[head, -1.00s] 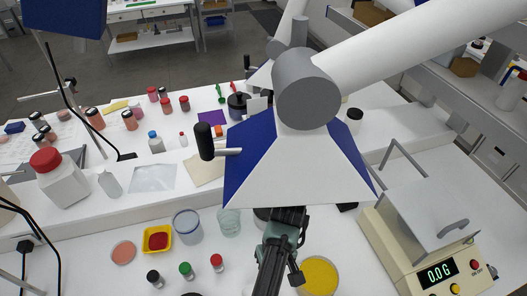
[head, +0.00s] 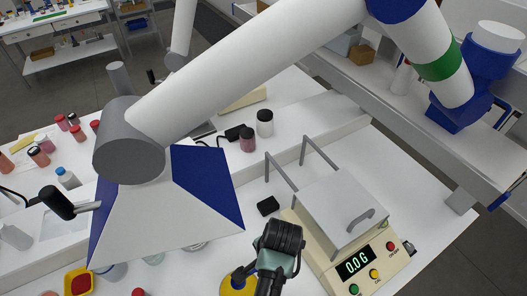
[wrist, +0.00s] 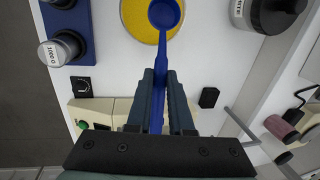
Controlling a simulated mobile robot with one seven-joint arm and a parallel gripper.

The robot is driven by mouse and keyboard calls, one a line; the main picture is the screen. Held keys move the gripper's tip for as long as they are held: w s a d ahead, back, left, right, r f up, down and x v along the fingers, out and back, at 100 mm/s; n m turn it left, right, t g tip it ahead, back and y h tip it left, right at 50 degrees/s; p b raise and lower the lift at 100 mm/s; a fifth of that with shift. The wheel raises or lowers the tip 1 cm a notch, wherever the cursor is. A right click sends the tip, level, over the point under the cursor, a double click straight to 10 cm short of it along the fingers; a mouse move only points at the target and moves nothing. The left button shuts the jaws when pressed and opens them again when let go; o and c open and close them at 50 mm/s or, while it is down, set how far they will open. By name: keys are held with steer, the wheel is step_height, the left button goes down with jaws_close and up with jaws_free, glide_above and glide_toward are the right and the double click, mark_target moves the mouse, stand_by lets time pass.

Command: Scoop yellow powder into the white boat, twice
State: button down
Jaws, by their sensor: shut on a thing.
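My gripper (wrist: 160,80) is shut on the handle of a blue scoop (wrist: 164,16). In the wrist view the scoop's bowl is over the round dish of yellow powder (wrist: 133,20); its inside looks blue, with no powder visible. I cannot tell whether the bowl touches the powder. In the head view my gripper (head: 270,272) is just right of the yellow powder dish (head: 226,288), which it partly hides. I cannot make out the white boat in either view.
A balance (head: 338,262) reading 0.0 G, with a grey cover (head: 340,205), stands right of my gripper. A small black object (head: 268,206) lies behind it. In the wrist view, weights (wrist: 66,48) on a blue block are left of the dish and a black-lidded jar (wrist: 268,14) right.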

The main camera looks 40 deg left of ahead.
steer(key=shift+s, duration=0.15)
steer(key=shift+r+p, duration=0.15)
steer(key=shift+p, duration=0.2)
steer(key=shift+s+a+f+t+h, duration=0.25)
steer(key=shift+s+f+t, duration=0.1)
steer(key=shift+f+t, duration=0.15)
steer(key=shift+s+a+f+t+h, duration=0.1)
steer(key=shift+s+f+t+h, duration=0.15)
steer(key=shift+s+f+t, duration=0.15)
steer(key=shift+s+a+f+t+b, duration=0.1)
steer(key=shift+s+f+t+b, duration=0.05)
steer(key=shift+f+t+b, duration=0.4)
step_height(320, 180, down, 6)
steer(key=s+b, duration=0.1)
steer(key=b, duration=0.2)
steer(key=shift+s+a, duration=0.35)
steer(key=shift+a, duration=0.05)
steer(key=shift+r, duration=0.1)
